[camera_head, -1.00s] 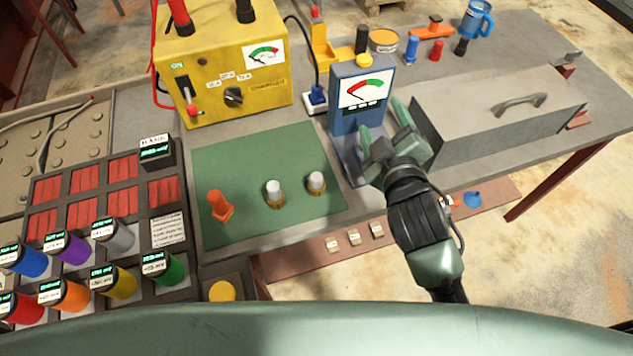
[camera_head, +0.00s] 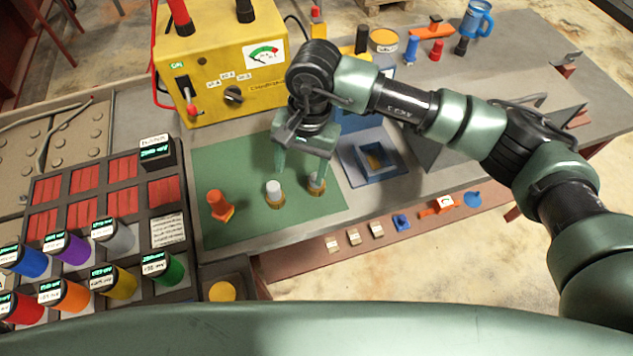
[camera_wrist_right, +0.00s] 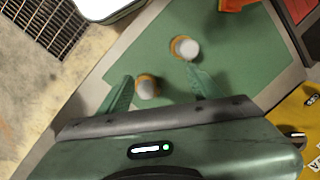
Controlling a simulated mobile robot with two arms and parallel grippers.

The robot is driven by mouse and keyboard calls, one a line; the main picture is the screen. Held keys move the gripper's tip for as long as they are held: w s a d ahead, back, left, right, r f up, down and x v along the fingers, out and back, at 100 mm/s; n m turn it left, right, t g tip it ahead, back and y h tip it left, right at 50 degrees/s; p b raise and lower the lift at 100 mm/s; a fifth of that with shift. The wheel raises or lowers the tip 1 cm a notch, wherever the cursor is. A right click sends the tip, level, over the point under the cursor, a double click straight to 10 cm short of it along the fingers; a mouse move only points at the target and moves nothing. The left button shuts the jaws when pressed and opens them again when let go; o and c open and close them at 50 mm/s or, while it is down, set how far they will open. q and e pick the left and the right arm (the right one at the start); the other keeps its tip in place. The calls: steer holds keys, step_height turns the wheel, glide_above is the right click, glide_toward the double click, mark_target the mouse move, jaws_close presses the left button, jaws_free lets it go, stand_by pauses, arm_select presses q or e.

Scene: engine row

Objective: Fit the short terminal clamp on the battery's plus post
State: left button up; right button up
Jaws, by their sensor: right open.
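Two brass-based pieces with pale round tops stand on a green mat: a left one (camera_head: 273,190) and a right one (camera_head: 316,182). They look like the terminal clamps; I cannot tell surely which is short. I cannot make out the battery's plus post. My left gripper is out of view.
An orange piece (camera_head: 218,205) stands on the mat (camera_head: 235,165). A blue fixture with a recess (camera_head: 362,172) is right of the mat.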

steer(key=w+d, duration=0.1)
steer(key=d+h, duration=0.1)
steer(key=d, duration=0.1)
steer(key=shift+w+f+t, duration=0.15)
steer(key=shift+w+t, duration=0.15)
steer(key=shift+w, duration=0.1)
steer(key=shift+f+p, duration=0.55)
steer(key=shift+f, duration=0.35)
steer(key=shift+f+p, duration=0.3)
steer(key=shift+f, duration=0.1)
step_height(320, 180, down, 4)
steer(key=shift+w+r+p, duration=0.1)
steer(key=shift+r+p, duration=0.05)
steer(key=shift+p, duration=0.8)
steer(key=shift+f, duration=0.45)
steer(key=shift+c, duration=0.4)
steer(key=shift+w, duration=0.1)
jaws_close()
